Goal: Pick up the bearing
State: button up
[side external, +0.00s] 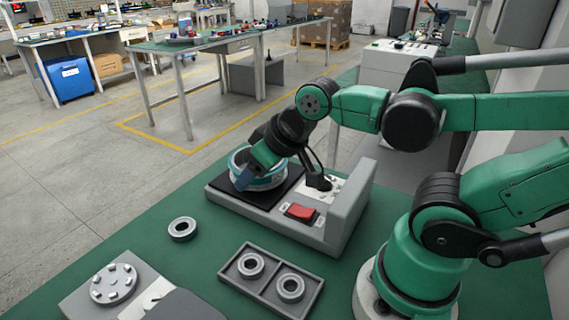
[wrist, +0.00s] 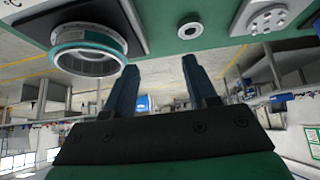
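A loose grey ring-shaped bearing (side external: 182,229) lies flat on the green table, left of the grey fixture. It also shows in the wrist view (wrist: 189,31), beyond my fingertips. Two more bearings, one on the left (side external: 250,265) and one on the right (side external: 290,288), sit in separate compartments of a grey tray (side external: 262,305). My gripper (wrist: 161,66) is open, with nothing between its two dark blue fingers. In the side view my gripper (side external: 248,176) overlaps the teal-rimmed hub motor housing (side external: 272,182) and partly hides it; I cannot tell whether they touch.
The hub housing sits on a black pad of the grey fixture (side external: 330,232), which has a red switch (side external: 301,212) and a raised wall at right. A grey plate with a studded disc (side external: 113,284) lies at front left. Green table is clear around the loose bearing.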

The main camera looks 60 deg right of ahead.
dwell(0.3)
jog(key=n+g, duration=0.7)
jog(key=n, duration=1.5)
send_over(251, 269)
notch_tip(251, 269, down, 6)
jog(key=r, duration=0.1)
jog(key=shift+f+n, duration=0.3)
jog(key=shift+f, duration=3.7)
grip_shut()
